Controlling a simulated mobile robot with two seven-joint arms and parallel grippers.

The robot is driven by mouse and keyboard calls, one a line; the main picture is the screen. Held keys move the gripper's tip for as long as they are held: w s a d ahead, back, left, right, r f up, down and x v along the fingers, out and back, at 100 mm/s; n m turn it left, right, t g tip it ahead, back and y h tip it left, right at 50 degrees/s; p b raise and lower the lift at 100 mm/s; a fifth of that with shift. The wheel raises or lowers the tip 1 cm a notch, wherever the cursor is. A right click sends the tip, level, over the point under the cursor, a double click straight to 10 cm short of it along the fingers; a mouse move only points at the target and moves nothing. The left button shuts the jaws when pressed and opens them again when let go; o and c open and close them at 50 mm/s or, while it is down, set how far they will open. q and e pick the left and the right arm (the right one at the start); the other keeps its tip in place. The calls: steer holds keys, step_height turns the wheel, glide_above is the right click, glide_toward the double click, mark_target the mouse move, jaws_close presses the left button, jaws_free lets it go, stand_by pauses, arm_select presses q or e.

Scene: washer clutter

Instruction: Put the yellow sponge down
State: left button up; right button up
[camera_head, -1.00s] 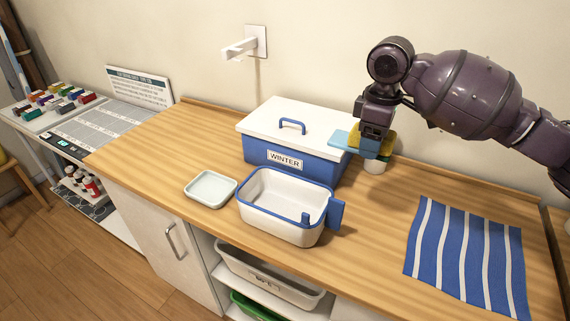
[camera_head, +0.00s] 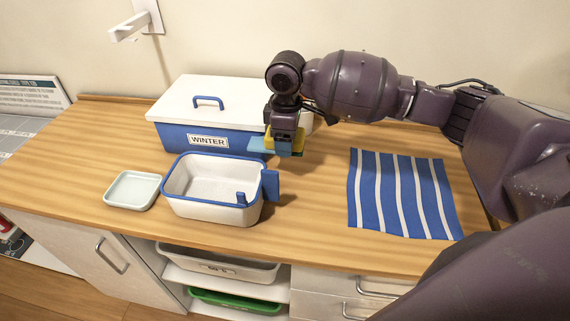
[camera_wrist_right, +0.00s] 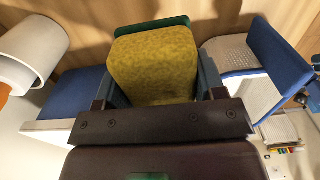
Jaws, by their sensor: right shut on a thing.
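The yellow sponge (camera_wrist_right: 155,65) is between the two fingers of my right gripper (camera_wrist_right: 155,95), with a green layer along its far face in the right wrist view. In the head view, my right gripper (camera_head: 283,148) is shut on the sponge (camera_head: 299,140), which is mostly hidden behind the blue fingers. It is held in front of the right end of the blue box with a white lid marked WINTER (camera_head: 178,137). I cannot tell its exact height above the counter (camera_head: 310,210). My left gripper is not in view.
A white basin with a blue rim (camera_head: 205,208) stands in front of the box, left of the gripper. A small pale dish (camera_head: 120,198) lies left of it. A blue-and-white striped cloth (camera_head: 400,195) lies on the right. Bare counter shows between basin and cloth.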

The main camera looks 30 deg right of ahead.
mark_target(286, 171)
steer(key=shift+f+b, duration=0.5)
steer(key=shift+f, duration=3.6)
steer(key=shift+f, duration=0.1)
steer(key=o, duration=0.8)
steer(key=shift+o, duration=0.2)
